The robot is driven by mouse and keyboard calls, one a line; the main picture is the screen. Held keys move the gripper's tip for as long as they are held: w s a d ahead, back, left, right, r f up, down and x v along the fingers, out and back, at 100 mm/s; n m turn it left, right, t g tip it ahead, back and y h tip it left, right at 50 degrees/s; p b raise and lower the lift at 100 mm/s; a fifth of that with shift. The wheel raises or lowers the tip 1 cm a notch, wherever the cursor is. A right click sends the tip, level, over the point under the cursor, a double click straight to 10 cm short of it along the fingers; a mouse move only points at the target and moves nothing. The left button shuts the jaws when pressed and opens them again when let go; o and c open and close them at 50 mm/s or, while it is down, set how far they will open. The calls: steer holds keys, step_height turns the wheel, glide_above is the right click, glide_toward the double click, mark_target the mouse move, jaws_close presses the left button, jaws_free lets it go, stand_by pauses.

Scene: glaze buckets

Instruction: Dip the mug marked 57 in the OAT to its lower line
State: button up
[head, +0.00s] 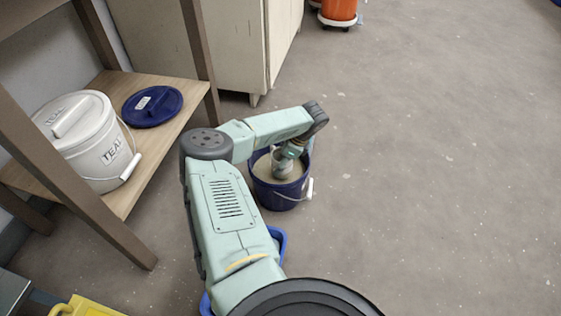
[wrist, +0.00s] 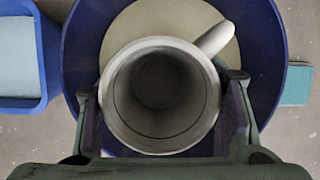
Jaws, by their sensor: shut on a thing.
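A pale mug (wrist: 160,52) with its handle to the upper right is between the two fingers of my gripper (wrist: 164,95) in the wrist view. My gripper is shut on it, and I look down into its empty inside. The mug is over or in a dark blue bucket (wrist: 76,50) of pale beige glaze; its lower part is hidden, so I cannot tell how deep it is. In the head view the blue bucket (head: 277,201) stands on the floor beneath my wrist. No number on the mug and no name on this bucket can be read.
A white bucket (head: 93,137) labelled TEAL stands on a wooden shelf (head: 150,90) at left, beside a dark blue lid (head: 165,116). A blue tray (wrist: 48,60) lies left of the bucket in the wrist view. An orange bucket (head: 338,10) is far back. The floor at right is clear.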

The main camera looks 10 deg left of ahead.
steer(key=shift+r, duration=0.1)
step_height(320, 180, up, 10)
steer(key=p, duration=0.8)
steer(key=shift+p, duration=0.35)
